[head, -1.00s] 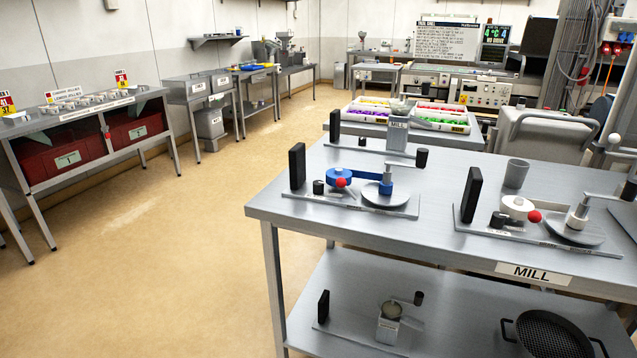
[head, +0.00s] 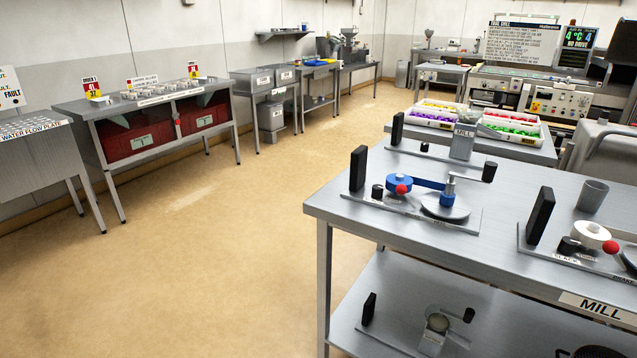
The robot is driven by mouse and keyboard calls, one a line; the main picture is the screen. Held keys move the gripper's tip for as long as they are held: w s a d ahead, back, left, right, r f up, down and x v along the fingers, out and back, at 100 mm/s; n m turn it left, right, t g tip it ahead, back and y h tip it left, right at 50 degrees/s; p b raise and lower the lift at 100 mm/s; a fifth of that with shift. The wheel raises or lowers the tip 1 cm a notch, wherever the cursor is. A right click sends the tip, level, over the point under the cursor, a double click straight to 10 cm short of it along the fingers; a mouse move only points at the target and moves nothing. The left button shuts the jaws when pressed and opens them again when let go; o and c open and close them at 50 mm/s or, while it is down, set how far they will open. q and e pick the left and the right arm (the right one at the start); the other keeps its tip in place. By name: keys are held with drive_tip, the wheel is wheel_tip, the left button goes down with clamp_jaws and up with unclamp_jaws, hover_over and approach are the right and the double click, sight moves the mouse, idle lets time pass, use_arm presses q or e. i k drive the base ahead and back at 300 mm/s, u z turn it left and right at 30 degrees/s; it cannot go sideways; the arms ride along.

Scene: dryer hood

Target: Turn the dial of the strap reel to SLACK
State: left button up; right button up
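No strap reel is named by a label that I can read. On the table marked MILL (head: 440,253), a flat device at the right has a white round dial (head: 590,235) with a red knob (head: 611,247). Its plate bears a small label SLACK (head: 566,259) in front of a black knob. A black upright block (head: 540,214) stands at its left. The device's right part is cut off by the picture edge. A similar device further left has a blue dial (head: 399,182) with a blue arm and a grey disc (head: 446,206). Neither gripper is in view.
A grey cup (head: 592,196) stands behind the white-dial device. A lower shelf (head: 395,300) holds a small mill. Trays of coloured pieces (head: 510,130) sit behind the table. Open floor (head: 200,250) lies to the left, with benches along the wall.

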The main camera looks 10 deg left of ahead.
sight(377, 189)
drive_tip(key=u, duration=1.3)
drive_tip(key=i, duration=1.95)
drive_tip(key=z, duration=3.55)
